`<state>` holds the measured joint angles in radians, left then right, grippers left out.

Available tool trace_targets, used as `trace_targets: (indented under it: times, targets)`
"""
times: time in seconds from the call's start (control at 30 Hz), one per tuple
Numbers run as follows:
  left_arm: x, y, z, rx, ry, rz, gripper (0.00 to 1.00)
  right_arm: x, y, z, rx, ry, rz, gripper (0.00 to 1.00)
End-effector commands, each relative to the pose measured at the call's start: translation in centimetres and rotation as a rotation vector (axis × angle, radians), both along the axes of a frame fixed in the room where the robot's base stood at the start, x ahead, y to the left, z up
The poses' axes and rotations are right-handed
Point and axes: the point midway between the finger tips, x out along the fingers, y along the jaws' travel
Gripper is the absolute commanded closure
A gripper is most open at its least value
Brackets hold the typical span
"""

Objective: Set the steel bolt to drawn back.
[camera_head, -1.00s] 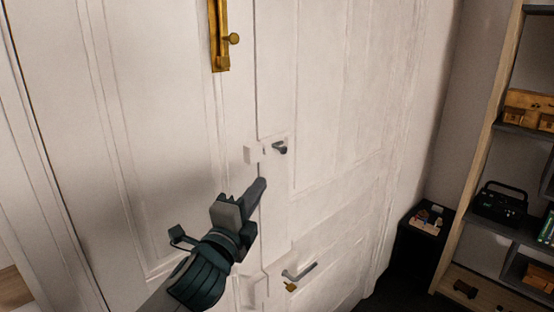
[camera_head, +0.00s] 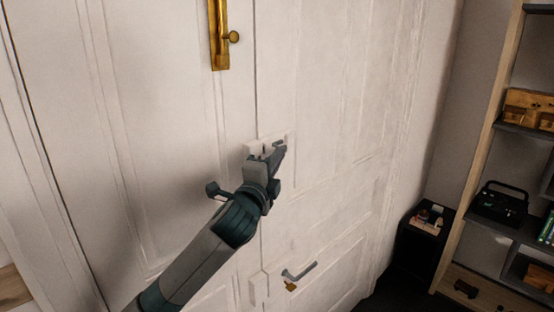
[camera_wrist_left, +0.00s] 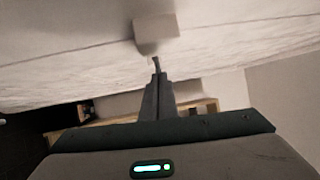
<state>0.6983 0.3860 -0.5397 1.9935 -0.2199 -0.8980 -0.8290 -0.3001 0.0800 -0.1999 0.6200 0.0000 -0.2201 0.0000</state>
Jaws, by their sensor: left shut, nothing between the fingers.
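The steel bolt sits on the white door, and its pale mount (camera_head: 253,147) shows beside my left gripper (camera_head: 279,153) in the head view. The gripper hides most of the bolt there. In the left wrist view the bolt's small grey knob (camera_wrist_left: 155,63) sticks out below a pale block (camera_wrist_left: 157,32). The shut, empty fingers of my left gripper (camera_wrist_left: 158,82) point at the knob, with their tips just short of it or touching; I cannot tell which. How far the bolt is drawn is hidden. My right gripper is not in view.
A brass bolt (camera_head: 219,40) is fixed higher on the door (camera_head: 335,100). A grey lever handle (camera_head: 299,272) with a brass piece below it sits lower. A dark cabinet (camera_head: 415,250) and a shelf unit (camera_head: 467,195) stand at the right.

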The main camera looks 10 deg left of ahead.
Motion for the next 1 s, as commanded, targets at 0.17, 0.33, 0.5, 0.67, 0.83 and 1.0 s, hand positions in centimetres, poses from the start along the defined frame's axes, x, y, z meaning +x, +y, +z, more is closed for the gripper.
trace_targets:
  times: [0.17,0.33,0.5,0.67,0.83,1.0]
  targets:
    - [0.1,0.0,0.0,0.0,0.001,0.0,1.0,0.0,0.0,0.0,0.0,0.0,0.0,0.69]
    - [0.1,-0.1,0.0,0.0,0.001,0.0,1.0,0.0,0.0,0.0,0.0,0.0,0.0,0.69]
    - [1.3,-0.9,-0.1,-0.002,0.002,0.0,1.0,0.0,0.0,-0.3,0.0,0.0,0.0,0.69]
    - [3.0,-2.0,-0.1,-0.002,0.001,-0.001,1.0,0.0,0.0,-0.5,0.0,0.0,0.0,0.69]
    - [3.5,-2.3,0.1,0.0,0.0,0.0,1.0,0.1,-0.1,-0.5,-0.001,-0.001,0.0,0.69]
    - [3.4,-2.3,0.0,0.0,0.0,-0.001,1.0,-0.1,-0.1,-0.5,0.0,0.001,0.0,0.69]
